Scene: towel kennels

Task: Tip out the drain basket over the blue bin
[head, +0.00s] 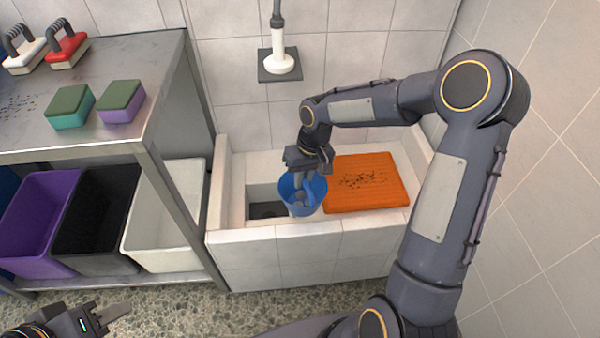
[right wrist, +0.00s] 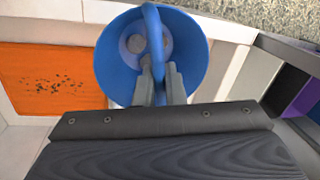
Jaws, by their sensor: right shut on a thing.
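The blue drain basket (head: 290,204) is upright over the tiled basin, at the left edge of the orange mat. My right gripper (head: 301,185) reaches down to it from above. In the right wrist view the basket (right wrist: 112,62) shows its open top and its handle (right wrist: 152,30), with my right gripper (right wrist: 160,85) shut on the handle. A few greyish round patches show inside; I cannot tell what they are. A dark blue surface (head: 8,195) at the far left edge may be the blue bin, mostly cut off. My left gripper (head: 105,312) is low at the left, apart from everything.
Purple (head: 35,235), black (head: 92,225) and white (head: 170,215) bins stand under a metal table (head: 120,70) holding sponges and brushes. The orange mat (head: 365,190) carries dark specks. A dark drain (head: 268,210) lies in the basin. A tiled wall is at the right.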

